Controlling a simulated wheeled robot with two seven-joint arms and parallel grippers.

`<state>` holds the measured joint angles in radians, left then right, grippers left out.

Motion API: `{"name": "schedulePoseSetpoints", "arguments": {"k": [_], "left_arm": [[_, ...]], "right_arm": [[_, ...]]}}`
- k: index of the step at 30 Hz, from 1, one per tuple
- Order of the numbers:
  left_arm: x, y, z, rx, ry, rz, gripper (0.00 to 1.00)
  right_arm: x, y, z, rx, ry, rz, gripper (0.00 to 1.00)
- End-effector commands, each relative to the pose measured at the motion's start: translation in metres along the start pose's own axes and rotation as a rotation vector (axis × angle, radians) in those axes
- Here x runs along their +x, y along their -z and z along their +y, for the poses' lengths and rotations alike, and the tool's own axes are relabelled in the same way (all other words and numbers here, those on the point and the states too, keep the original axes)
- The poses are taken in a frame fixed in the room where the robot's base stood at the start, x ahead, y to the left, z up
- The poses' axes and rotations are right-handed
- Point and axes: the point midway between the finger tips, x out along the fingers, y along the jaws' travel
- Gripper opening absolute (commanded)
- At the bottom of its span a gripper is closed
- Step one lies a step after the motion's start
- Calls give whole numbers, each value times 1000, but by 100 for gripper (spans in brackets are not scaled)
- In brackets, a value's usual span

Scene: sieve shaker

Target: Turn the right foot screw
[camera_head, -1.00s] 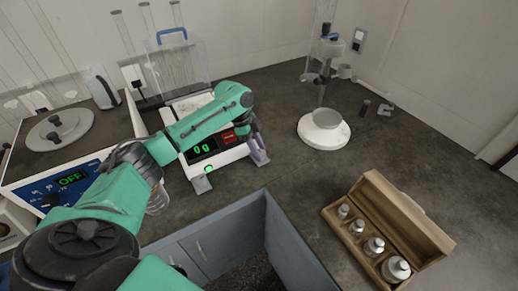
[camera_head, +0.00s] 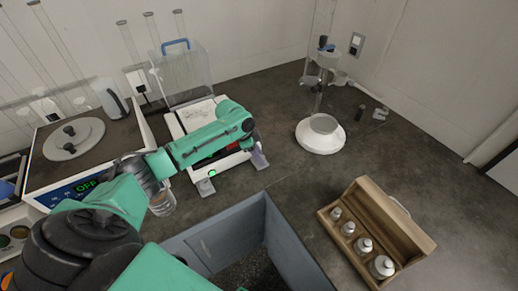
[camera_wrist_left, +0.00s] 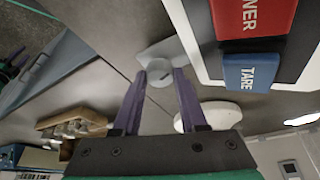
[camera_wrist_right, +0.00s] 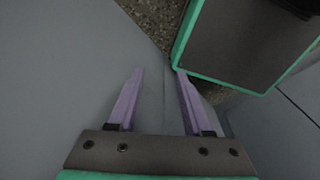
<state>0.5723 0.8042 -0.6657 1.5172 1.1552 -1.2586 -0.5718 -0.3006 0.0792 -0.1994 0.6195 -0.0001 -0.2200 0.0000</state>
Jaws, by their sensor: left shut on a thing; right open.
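The white balance (camera_head: 178,125) stands on the dark bench, with my left arm across its front. In the left wrist view its red button and blue TARE button (camera_wrist_left: 252,75) show close up. The right foot screw (camera_wrist_left: 160,72) is a small grey round knob at the balance's front right corner. My left gripper (camera_wrist_left: 160,78) is shut on it, one purple finger on each side; its fingertips also show in the head view (camera_head: 260,159). My right gripper (camera_wrist_right: 161,76) is open and empty beside grey panels; it is out of the head view.
The left foot (camera_head: 205,187) stands near a glass vessel (camera_head: 162,203). A wooden box of weights (camera_head: 375,235) lies at the right. A stand with a white round base (camera_head: 320,138) is behind. A grey open-topped bin (camera_head: 250,215) is in front. Bench between them is clear.

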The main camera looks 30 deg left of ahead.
Motion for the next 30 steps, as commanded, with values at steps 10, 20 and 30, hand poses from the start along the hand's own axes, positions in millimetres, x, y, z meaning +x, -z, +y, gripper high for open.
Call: {"name": "schedulePoseSetpoints", "arguments": {"k": [10, 20, 30], "left_arm": [[-4, 2, -1, -123, 56, 5, 0], [-2, 2, -2, -135, 64, 6, 0], [-1, 1, -1, -135, 61, 4, 72]], "right_arm": [[-24, 2, 0, 0, 0, 0, 50], [-24, 2, 0, -1, 0, 1, 50], [-24, 3, 0, -1, 0, 1, 50]]}}
